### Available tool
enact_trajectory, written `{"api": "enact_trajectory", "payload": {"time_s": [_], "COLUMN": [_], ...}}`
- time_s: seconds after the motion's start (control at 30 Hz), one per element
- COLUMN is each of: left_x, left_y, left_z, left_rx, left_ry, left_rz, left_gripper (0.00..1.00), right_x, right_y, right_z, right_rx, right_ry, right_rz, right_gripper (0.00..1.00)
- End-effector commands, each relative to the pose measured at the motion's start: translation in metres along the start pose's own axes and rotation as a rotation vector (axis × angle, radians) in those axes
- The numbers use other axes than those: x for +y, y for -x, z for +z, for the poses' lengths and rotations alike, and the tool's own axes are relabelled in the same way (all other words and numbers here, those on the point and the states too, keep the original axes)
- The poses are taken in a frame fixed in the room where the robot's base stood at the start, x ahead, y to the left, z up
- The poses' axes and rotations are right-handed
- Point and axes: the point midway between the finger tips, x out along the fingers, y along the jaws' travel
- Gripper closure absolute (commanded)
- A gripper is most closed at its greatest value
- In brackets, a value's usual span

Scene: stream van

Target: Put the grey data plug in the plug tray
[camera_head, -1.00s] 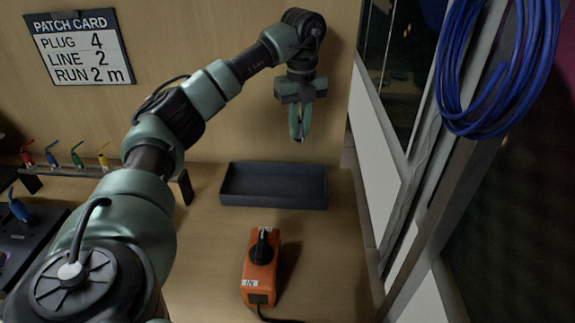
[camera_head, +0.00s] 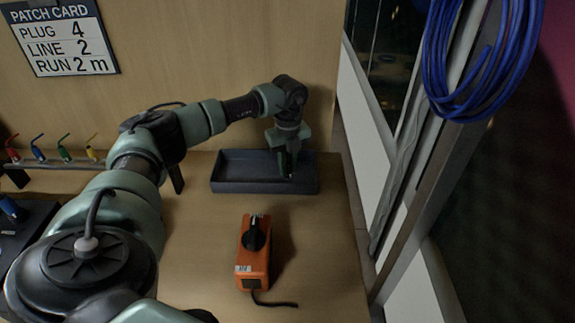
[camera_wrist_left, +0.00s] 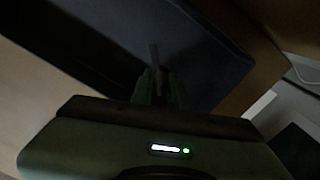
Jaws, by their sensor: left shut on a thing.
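The plug tray (camera_head: 240,187) is a dark, shallow rectangular tray on the wooden counter against the back panel. My left gripper (camera_head: 287,174) points down inside the right part of the tray, with its fingertips low near the tray floor. In the left wrist view the fingers (camera_wrist_left: 157,92) are shut on a thin, dark grey piece, which looks like the grey data plug (camera_wrist_left: 154,56). The tray (camera_wrist_left: 205,58) fills much of that dim view beneath the fingers. Most of the plug is hidden by the fingers. My right gripper is in neither view.
An orange box with a black knob (camera_head: 254,262) stands in front of the tray. Coloured plugs (camera_head: 65,150) stand in a rack at the left. A patch card (camera_head: 62,40) hangs on the back panel. Blue cable coils (camera_head: 470,60) hang at the right, beside the door frame.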

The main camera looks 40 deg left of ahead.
Motion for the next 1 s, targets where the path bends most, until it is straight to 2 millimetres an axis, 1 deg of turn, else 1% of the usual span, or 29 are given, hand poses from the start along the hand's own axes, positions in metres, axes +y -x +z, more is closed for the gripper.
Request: {"api": "enact_trajectory", "payload": {"time_s": [0.33,0.37,0.4,0.43,0.77,0.87,0.97,1.0], "left_x": [0.0,0.0,0.0,0.0,0.0,0.0,0.0,-0.001], "left_y": [-0.004,-0.003,-0.003,-0.003,-0.001,0.006,0.022,0.031], "left_z": [0.0,0.0,0.0,0.0,0.0,0.001,0.001,0.001], "left_rx": [0.0,0.0,0.0,0.0,0.0,-0.001,-0.002,-0.002], "left_ry": [0.0,0.0,0.0,0.0,0.0,0.0,0.0,0.0], "left_rz": [0.001,0.001,0.001,0.001,0.0,-0.002,-0.003,-0.005], "left_gripper": [1.0,0.79,0.68,0.62,0.62,0.62,0.62,0.62], "right_x": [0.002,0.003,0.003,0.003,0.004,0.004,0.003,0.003], "right_y": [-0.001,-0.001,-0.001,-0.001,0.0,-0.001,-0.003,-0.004], "right_z": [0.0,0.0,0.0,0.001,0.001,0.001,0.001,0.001], "right_rx": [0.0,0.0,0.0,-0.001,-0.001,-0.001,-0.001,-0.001], "right_ry": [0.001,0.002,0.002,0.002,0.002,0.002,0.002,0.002], "right_rz": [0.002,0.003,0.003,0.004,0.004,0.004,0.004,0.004], "right_gripper": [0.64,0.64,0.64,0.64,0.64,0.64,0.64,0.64]}}
